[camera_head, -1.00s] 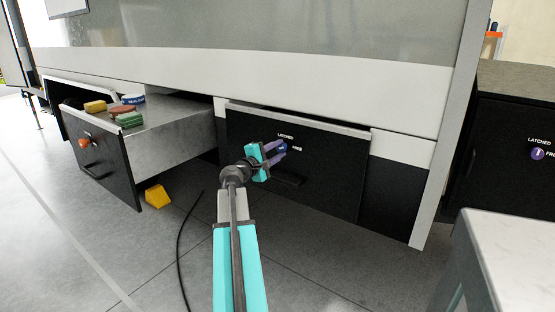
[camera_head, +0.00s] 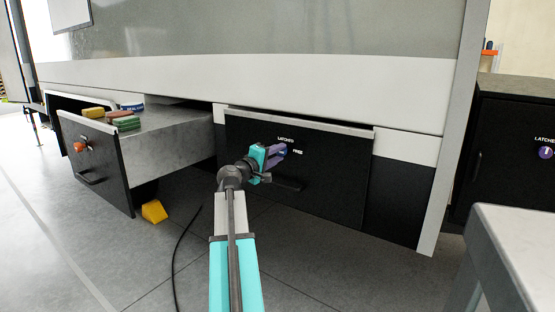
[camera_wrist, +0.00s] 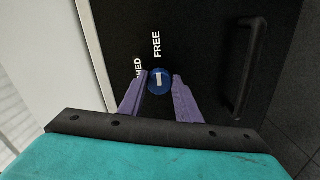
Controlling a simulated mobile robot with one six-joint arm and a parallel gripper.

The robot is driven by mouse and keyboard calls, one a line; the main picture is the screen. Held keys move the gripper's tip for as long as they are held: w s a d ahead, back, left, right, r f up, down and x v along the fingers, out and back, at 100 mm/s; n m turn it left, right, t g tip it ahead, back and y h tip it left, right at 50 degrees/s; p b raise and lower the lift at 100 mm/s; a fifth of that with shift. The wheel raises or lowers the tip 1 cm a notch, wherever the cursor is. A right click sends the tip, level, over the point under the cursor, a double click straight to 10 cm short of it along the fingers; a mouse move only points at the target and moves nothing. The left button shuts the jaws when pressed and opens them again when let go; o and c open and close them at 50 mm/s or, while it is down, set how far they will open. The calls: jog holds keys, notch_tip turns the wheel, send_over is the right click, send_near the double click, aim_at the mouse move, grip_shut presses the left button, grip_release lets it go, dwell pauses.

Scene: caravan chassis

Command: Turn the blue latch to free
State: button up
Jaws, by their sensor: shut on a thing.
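The blue latch (camera_wrist: 158,80) is a round knob on a black drawer front (camera_head: 330,170). It shows in the wrist view between my two purple fingers. A white bar on its face runs up and down in that view, in line with the word FREE; the word LATCHED is partly hidden beside it. My gripper (camera_wrist: 158,92) is shut on the latch, one finger on each side. In the head view my gripper (camera_head: 277,154) reaches the drawer front below the LATCHED label and hides most of the latch. The drawer is in its opening.
A bar handle (camera_wrist: 251,68) sits beside the latch. On the left, an open drawer (camera_head: 165,140) with an orange knob (camera_head: 79,147) holds several coloured blocks. A yellow wedge (camera_head: 154,211) and a black cable lie on the floor. A grey table (camera_head: 515,235) stands front right.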

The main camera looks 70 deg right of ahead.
dwell(0.4)
jog(key=o, duration=1.1)
jog(key=shift+c, duration=0.2)
jog(key=shift+a, duration=0.15)
jog(key=p+v, duration=0.1)
jog(key=v, duration=1.2)
jog(key=shift+a, duration=0.2)
jog(key=shift+w, duration=0.1)
